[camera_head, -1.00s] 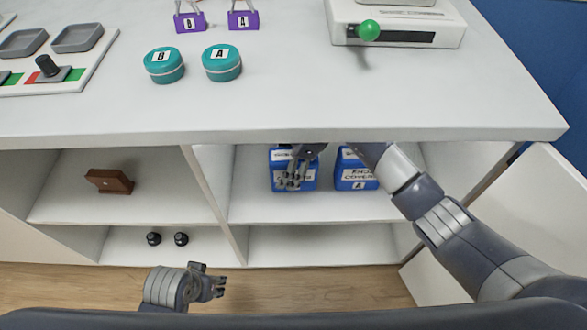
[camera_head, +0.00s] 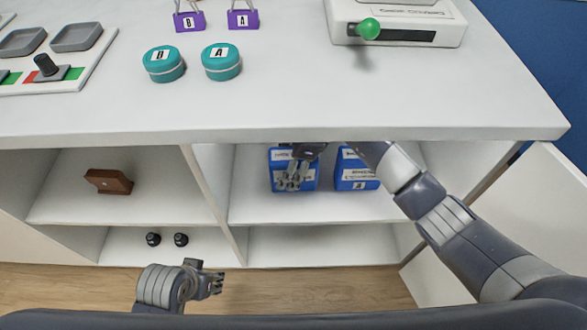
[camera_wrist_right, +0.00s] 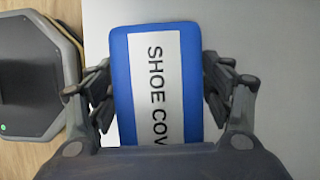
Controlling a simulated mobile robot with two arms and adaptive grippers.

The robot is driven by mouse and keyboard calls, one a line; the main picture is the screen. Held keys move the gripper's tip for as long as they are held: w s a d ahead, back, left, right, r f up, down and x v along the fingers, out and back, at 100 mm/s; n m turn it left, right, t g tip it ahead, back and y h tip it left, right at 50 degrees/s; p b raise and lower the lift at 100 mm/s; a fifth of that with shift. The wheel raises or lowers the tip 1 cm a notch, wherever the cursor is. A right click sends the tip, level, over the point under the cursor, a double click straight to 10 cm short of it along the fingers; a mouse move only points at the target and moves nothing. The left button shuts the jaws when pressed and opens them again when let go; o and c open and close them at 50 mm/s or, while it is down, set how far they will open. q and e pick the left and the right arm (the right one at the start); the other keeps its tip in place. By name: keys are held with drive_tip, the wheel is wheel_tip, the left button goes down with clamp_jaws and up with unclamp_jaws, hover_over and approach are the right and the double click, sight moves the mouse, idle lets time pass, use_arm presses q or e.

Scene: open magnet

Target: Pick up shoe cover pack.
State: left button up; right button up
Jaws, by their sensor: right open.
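Two blue shoe cover packs with white labels stand on the upper shelf of the right cabinet section. The left pack (camera_head: 309,181) is partly hidden behind my right gripper (camera_head: 293,178). The right pack (camera_head: 356,173) is marked A and stands beside it. In the right wrist view, the left pack (camera_wrist_right: 157,85) lies between the open fingers of my right gripper (camera_wrist_right: 162,92), its label reading "SHOE COV". The fingers are on both sides of it; whether they touch it I cannot tell. My left gripper (camera_head: 208,281) is low at the front, away from the packs; no object shows in it.
The white countertop (camera_head: 300,105) overhangs the shelf and my right arm reaches under it. A divider (camera_head: 212,190) stands left of the packs. A brown wooden object (camera_head: 109,181) and two black knobs (camera_head: 167,239) are in the left section. An open door (camera_head: 535,220) is at right.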

drive_tip(key=c, duration=1.4)
drive_tip(key=shift+r, duration=0.1)
